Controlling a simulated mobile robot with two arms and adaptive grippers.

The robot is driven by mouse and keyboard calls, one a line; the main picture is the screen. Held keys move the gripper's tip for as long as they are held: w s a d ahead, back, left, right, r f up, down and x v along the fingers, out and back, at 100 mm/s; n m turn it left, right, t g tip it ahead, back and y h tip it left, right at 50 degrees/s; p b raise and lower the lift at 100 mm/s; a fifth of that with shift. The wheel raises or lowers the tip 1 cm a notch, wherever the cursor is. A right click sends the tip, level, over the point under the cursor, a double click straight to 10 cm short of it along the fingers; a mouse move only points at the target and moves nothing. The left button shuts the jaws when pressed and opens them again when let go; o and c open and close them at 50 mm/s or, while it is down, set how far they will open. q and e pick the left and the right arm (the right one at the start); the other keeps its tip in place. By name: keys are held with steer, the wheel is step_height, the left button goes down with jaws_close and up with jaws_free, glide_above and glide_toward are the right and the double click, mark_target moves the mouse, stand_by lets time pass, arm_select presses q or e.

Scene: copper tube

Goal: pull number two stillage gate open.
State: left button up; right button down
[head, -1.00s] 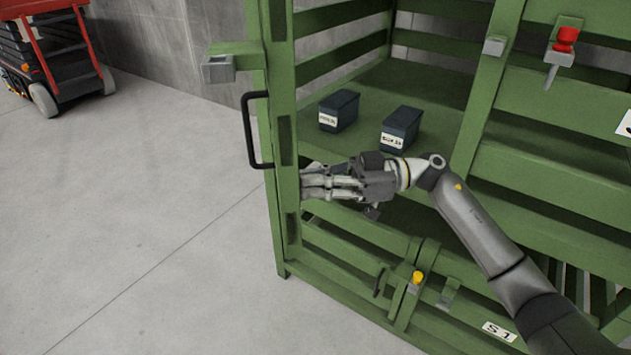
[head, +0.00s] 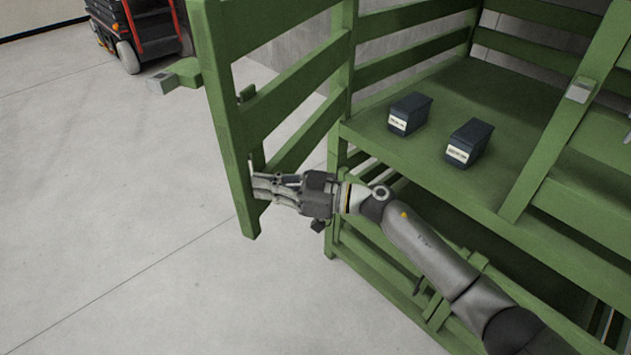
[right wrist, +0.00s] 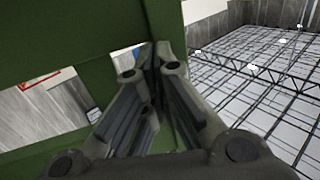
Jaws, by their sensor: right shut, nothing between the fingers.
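The green slatted gate (head: 228,130) of the stillage stands swung outward at the left of the stillage frame (head: 343,60) in the head view. A latch block (head: 176,76) sticks out from its outer upright. My right gripper (head: 256,184) is shut and empty, with its fingertips against or very near the inner side of the gate's outer upright, low down. In the right wrist view the closed fingers (right wrist: 158,55) point at the green gate bars (right wrist: 165,25); whether they touch cannot be told. The gate's black handle is hidden. My left gripper is not in view.
Two dark bins (head: 409,114) with white labels stand on the green stillage shelf (head: 400,158). A red and black lift machine (head: 140,32) stands at the back left. The concrete floor (head: 110,220) left of the gate is clear.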

steer(key=w+a+m+t+h+p, duration=0.1)
steer(key=w+a+t, duration=0.3)
steer(key=a, duration=0.8)
steer(key=shift+w+m, duration=0.55)
steer(key=shift+m, duration=0.35)
steer(key=shift+d, duration=0.1)
